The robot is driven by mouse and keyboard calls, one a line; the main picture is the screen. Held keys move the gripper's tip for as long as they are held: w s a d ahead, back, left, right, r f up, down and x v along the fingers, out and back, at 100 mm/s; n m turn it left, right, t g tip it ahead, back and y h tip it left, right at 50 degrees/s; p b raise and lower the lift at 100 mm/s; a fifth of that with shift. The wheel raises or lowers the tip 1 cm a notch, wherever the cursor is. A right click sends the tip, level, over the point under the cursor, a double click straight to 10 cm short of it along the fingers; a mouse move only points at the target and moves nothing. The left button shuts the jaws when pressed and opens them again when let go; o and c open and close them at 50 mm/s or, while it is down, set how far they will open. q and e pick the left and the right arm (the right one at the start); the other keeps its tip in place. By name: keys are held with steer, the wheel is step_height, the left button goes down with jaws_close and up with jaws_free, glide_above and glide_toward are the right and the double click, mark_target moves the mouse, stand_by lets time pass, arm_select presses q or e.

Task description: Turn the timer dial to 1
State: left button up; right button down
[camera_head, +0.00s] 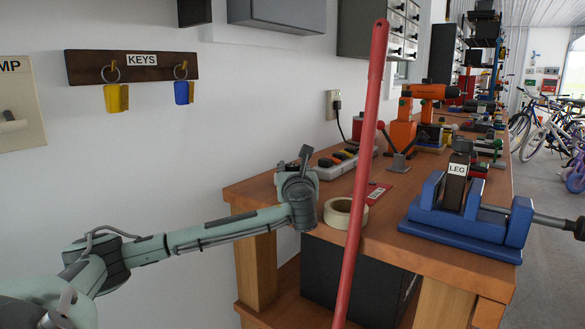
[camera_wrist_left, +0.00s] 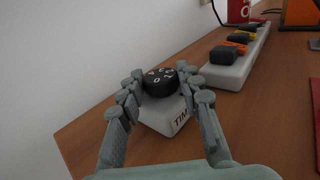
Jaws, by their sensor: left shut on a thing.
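The timer is a pale box (camera_wrist_left: 165,118) with a black round dial (camera_wrist_left: 160,81) on top, seen in the left wrist view. The dial has white numerals, too small to read surely, and "TIM" shows on the box's front label. My left gripper (camera_wrist_left: 163,88) is shut on the dial, a finger on each side of it. My right gripper is not in view.
A tape roll (camera_head: 345,213) sits on the workbench (camera_head: 385,235) near the left gripper. A red pole (camera_head: 365,150) stands in front. A power strip (camera_wrist_left: 230,66) lies behind the timer. A blue vise (camera_head: 465,232) holds a block labelled LEG. The wall is close on the left.

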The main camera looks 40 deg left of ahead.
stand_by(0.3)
arm_select(q)
steer(key=o, duration=1.2)
steer(key=shift+c, duration=0.2)
steer(key=v, duration=1.2)
